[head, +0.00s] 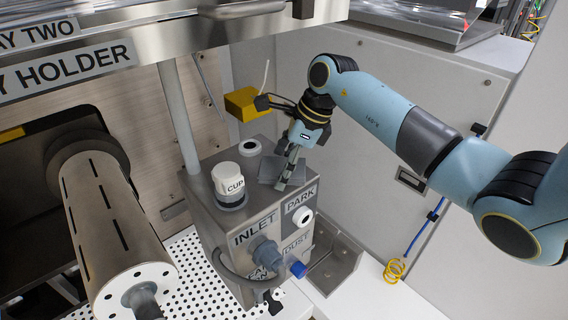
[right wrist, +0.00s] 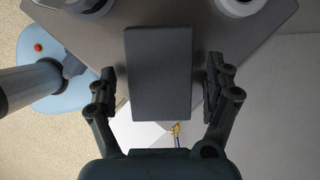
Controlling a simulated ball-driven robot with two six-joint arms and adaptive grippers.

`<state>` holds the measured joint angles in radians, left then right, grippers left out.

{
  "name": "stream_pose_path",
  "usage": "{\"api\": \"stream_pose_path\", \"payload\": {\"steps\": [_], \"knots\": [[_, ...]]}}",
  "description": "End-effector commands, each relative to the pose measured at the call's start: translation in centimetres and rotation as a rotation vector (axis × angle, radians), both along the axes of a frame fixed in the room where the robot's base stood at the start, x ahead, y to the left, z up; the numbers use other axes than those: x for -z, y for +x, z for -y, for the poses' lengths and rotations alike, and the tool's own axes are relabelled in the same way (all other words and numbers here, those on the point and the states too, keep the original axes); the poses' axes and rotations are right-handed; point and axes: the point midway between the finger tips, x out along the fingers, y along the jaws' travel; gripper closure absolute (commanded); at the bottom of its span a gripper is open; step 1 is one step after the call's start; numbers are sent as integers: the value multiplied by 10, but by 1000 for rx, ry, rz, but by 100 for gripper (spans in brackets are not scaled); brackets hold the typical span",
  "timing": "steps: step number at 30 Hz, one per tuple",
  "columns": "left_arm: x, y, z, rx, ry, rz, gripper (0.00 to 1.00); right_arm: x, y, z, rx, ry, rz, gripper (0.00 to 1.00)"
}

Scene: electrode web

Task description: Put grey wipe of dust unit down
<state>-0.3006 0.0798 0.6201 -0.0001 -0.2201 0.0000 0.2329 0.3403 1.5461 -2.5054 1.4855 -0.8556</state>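The grey wipe (head: 268,171) is a flat dark grey block on top of the steel dust unit (head: 222,232), near its back right edge. In the right wrist view the wipe (right wrist: 158,75) stands upright in the picture between the fingers. My right gripper (head: 290,168) is over the wipe, its fingers pointing down. In the right wrist view my right gripper (right wrist: 160,88) is open, with a visible gap between each finger and the wipe. The wipe's underside is hidden, but it appears to rest on the unit's top. My left gripper is not in view.
A white cup (head: 228,182) and round white ports stand on the unit near the wipe. A yellow block (head: 244,103) is behind it. A steel roller (head: 108,225) is at left, and a steel tray holder (head: 150,50) overhangs.

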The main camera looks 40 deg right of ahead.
Motion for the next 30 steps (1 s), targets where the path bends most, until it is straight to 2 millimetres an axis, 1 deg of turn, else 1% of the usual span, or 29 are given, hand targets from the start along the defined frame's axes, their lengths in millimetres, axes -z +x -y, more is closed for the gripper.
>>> {"api": "stream_pose_path", "payload": {"steps": [5,9,11,21,25,27,30], "knots": [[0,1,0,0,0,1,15,0,0,0,0,0,0,15],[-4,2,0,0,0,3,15,-9,-1,2,0,-1,2,15],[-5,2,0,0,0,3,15,-17,-3,5,1,-2,4,15],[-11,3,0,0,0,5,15,-86,-22,27,0,-5,3,15],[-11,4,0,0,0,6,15,-104,-27,33,0,-3,2,15],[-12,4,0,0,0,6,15,-110,-29,34,0,-1,2,15],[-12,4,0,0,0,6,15,-113,-30,35,1,-1,-1,15]]}}
